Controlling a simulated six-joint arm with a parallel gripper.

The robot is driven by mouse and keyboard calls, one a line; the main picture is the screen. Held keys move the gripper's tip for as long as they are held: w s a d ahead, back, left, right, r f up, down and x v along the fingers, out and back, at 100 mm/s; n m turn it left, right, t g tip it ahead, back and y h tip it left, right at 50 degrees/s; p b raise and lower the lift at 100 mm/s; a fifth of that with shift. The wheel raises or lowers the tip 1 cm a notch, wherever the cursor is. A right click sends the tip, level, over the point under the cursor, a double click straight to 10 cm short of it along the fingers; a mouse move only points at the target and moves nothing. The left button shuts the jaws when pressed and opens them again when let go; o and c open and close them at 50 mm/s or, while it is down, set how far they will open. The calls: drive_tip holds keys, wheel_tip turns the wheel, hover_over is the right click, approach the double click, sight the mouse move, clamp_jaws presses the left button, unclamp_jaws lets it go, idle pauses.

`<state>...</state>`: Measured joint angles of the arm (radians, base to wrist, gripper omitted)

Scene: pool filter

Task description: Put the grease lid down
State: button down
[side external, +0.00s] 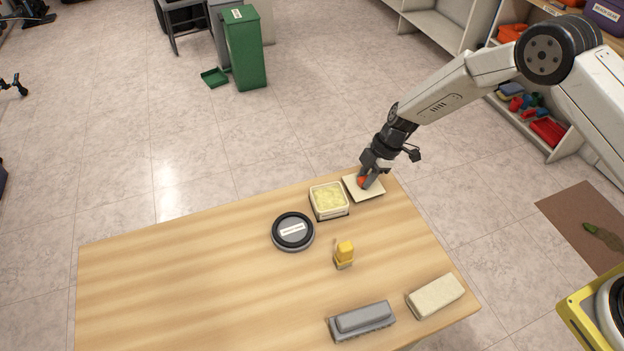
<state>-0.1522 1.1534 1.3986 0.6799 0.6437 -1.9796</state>
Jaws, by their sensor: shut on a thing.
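The grease lid (372,192) is a flat cream square with a red-orange knob. It is at the far right corner of the table, just right of the grease tub. My gripper (365,180) points down over the lid and is shut on its knob. The fingers partly hide the knob. The lid looks level and low, but I cannot tell whether it touches the table. The grease tub (329,201) is open and shows pale yellow grease inside.
On the wooden table (180,275) are a round black-and-grey labelled disc (293,230), a small yellow-topped item (344,254), a grey block-shaped item (362,320) and a cream block (435,297). The table's left part is clear. The far edge is close behind the lid.

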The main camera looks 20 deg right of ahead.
drive_tip(key=shift+f, duration=0.35)
drive_tip(key=shift+f, duration=0.1)
drive_tip(key=c, duration=0.5)
unclamp_jaws()
drive_tip(key=v, duration=1.2)
drive_tip(key=shift+d, duration=0.1)
